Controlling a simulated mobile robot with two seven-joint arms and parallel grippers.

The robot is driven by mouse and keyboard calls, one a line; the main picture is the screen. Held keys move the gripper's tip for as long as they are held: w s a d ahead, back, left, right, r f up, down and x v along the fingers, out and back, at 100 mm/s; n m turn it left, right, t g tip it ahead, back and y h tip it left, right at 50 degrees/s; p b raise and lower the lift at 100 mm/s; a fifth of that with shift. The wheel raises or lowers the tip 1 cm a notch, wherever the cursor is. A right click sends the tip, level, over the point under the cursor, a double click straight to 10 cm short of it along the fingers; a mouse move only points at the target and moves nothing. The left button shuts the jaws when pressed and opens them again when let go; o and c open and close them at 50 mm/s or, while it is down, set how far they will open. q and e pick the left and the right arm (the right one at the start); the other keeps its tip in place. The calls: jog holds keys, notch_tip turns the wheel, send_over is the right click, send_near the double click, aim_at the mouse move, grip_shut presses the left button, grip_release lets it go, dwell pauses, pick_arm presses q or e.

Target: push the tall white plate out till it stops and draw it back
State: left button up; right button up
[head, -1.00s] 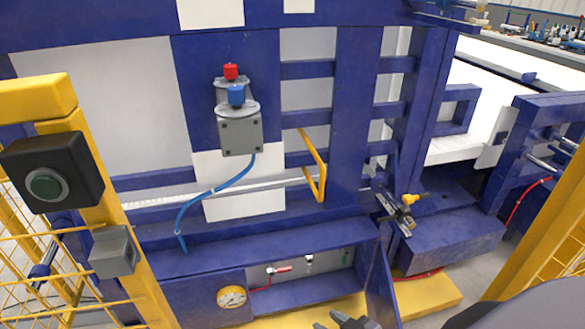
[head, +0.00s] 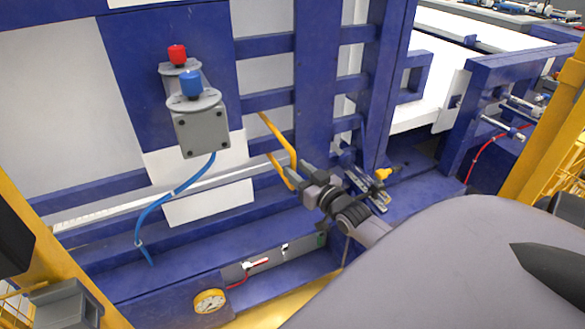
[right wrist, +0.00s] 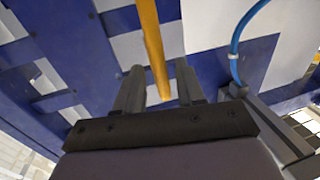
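Pale white panels show behind the blue frame; one upright white panel (head: 264,76) shows between the blue bars, behind a bent yellow handle (head: 277,132). I cannot tell for sure whether this panel is the tall white plate or how the handle joins it. My right gripper (head: 298,176) is at the lower end of the handle. In the right wrist view, the yellow handle bar (right wrist: 152,45) runs down between the two fingers of my right gripper (right wrist: 158,86), with gaps on both sides, so they are open around it. My left gripper is not in view.
A grey box with red and blue knobs (head: 201,132) and a blue hose (head: 165,198) stands left of the handle. A yellow-knobbed clamp (head: 382,174) is just right of my gripper. A gauge (head: 209,301) sits low in front. Yellow posts flank the frame.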

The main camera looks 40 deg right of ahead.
aim_at(279, 166)
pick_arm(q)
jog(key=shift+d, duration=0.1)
pick_arm(e)
jog(key=shift+w+d, duration=0.1)
jog(key=shift+w, duration=1.1)
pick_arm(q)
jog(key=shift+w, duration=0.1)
